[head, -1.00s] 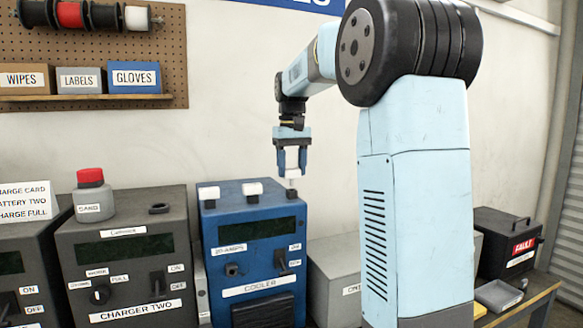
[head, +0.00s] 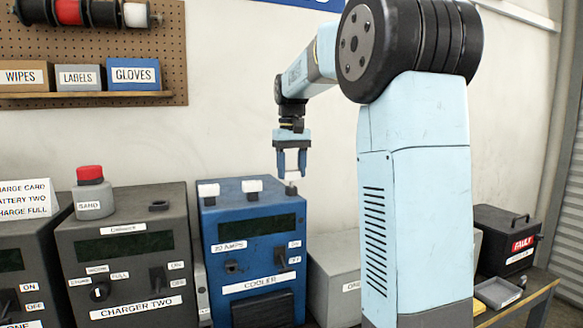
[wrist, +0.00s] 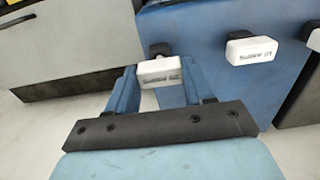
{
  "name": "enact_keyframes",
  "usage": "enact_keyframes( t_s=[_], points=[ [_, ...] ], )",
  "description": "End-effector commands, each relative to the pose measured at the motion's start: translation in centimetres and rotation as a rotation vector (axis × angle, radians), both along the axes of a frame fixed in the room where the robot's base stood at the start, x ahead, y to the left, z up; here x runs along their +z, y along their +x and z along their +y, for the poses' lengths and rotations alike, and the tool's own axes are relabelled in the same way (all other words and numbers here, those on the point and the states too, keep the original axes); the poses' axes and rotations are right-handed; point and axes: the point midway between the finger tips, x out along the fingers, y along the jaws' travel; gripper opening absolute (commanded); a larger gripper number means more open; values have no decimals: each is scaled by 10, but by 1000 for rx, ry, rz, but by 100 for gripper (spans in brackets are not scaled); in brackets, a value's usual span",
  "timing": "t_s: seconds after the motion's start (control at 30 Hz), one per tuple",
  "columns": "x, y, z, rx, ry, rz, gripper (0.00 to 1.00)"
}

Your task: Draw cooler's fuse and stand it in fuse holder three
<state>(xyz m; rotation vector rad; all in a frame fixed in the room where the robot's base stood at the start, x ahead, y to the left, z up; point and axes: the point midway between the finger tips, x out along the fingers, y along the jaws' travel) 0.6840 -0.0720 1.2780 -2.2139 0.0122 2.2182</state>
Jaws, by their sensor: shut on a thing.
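The cooler (head: 247,262) is a blue box in the middle of the head view. My gripper (head: 291,176) points down above its back right corner, over the rightmost fuse place. In the wrist view my gripper (wrist: 161,85) has a white fuse (wrist: 160,70) with a printed amp rating between its fingertips and is shut on it. A dark holder (wrist: 158,48) shows close behind this fuse; I cannot tell whether the fuse is seated or clear of it. Two other white fuses (head: 208,190) (head: 252,186) stand along the cooler's top.
Charger two (head: 125,255) stands left of the cooler, with a sand bottle (head: 92,195) on top. A grey box (head: 335,262) is close on the right. A black box marked fault (head: 507,240) and a grey tray (head: 497,292) are at far right.

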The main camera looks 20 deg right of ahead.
Motion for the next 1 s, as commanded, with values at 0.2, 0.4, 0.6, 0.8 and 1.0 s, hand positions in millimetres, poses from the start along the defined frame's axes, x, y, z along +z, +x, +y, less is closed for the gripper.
enact_keyframes(
  t_s=[0.2, 0.4, 0.6, 0.8, 1.0],
  points=[
    [-5, 0, 0, 0, 0, 0, 3],
    [-9, 0, 0, 0, 0, 0, 3],
    [-13, 0, 0, 0, 0, 0, 3],
    [-17, 0, 0, 0, 0, 0, 3],
    [-18, 0, 0, 0, 0, -1, 60]
  ],
)
